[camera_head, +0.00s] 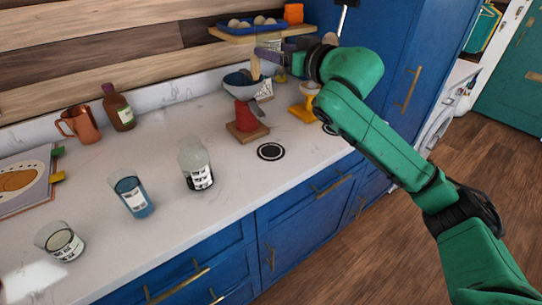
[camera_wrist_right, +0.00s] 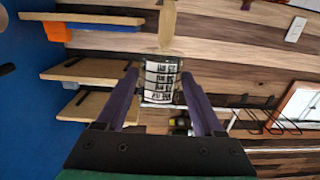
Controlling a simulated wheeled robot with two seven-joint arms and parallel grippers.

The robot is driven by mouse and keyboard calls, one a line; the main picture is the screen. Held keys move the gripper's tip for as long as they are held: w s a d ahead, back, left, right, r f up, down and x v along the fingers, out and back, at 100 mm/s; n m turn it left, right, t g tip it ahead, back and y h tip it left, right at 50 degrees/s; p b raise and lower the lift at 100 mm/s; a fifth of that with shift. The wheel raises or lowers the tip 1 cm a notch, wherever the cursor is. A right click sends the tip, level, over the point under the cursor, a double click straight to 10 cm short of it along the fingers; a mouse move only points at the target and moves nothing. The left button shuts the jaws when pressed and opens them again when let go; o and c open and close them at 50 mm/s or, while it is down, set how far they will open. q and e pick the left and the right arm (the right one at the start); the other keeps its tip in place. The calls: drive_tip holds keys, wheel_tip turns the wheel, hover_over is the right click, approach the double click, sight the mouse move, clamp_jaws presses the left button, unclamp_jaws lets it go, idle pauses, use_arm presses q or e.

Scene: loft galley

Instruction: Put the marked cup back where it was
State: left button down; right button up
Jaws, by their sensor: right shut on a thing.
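The marked cup (camera_wrist_right: 160,82), with a black-and-white label around it, is between the fingertips of my right gripper (camera_wrist_right: 160,92) in the right wrist view. In the head view this gripper (camera_head: 270,54) is shut on the cup (camera_head: 270,44), raised well above the counter, just under the shelf. Fingers partly cover the cup there. A black ring mark (camera_head: 270,152) lies bare on the counter, below and in front. A second dark mark (camera_head: 328,129) is partly hidden by my right arm. My left gripper is not in view.
A shelf (camera_head: 262,33) holds eggs. A clear labelled jar (camera_head: 196,165), blue-filled glass (camera_head: 131,195) and labelled glass (camera_head: 60,242) stand left on the counter (camera_head: 225,210).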

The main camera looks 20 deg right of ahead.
drive_tip(key=shift+d, duration=0.2)
drive_tip(key=b, duration=0.2)
hover_over(276, 155)
wheel_tip(276, 155, down, 23)
drive_tip(key=shift+a+f, duration=0.1)
drive_tip(key=shift+f, duration=0.1)
wheel_tip(276, 155, down, 4)
drive_tip(key=shift+f, duration=0.1)
drive_tip(key=shift+s, duration=0.1)
drive_tip(key=shift+f, duration=0.15)
drive_tip(key=o, duration=1.4)
